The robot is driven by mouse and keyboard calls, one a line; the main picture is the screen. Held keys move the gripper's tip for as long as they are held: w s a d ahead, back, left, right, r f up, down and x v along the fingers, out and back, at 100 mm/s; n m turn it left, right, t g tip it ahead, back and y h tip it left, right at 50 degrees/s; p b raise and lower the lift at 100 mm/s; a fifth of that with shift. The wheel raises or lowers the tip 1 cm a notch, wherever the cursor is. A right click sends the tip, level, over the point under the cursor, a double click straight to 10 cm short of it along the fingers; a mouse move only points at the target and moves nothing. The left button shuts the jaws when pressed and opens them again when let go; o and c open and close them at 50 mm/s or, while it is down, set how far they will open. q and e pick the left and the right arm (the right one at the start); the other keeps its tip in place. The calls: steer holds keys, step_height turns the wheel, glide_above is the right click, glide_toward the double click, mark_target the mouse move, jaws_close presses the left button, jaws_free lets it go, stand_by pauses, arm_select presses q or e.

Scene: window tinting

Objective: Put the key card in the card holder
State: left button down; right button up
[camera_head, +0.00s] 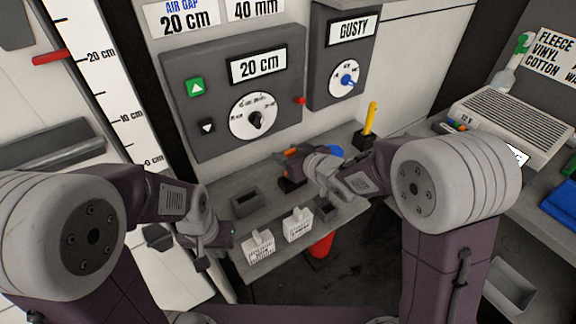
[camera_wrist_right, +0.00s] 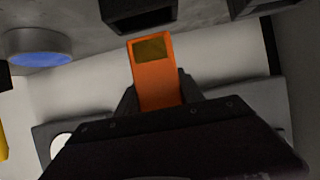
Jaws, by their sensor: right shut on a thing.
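An orange card with a dark yellow patch (camera_wrist_right: 156,85), which I take for the key card, is in my right gripper (camera_wrist_right: 158,100). In the head view the card (camera_head: 290,152) is a small orange patch at the tip of my right gripper (camera_head: 304,160). A dark block (camera_head: 290,184), perhaps the card holder, is just below it. In the wrist view a dark box (camera_wrist_right: 138,15) lies beyond the card's free end, seemingly apart from it. My left gripper (camera_head: 208,250) is at the shelf's left end; its fingers are unclear.
The grey shelf (camera_head: 222,200) also carries a dark open box (camera_head: 246,203), two white labelled blocks (camera_head: 298,225) and a yellow pen in a dark stand (camera_head: 370,118). A blue disc (camera_wrist_right: 40,47) is beside the card. A control panel (camera_head: 232,88) is behind; a red cone (camera_head: 320,246) is below.

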step_height(320, 180, down, 4)
steer(key=shift+b, duration=0.7)
steer(key=shift+f, duration=0.15)
steer(key=o, duration=1.4)
steer(key=shift+c, duration=0.2)
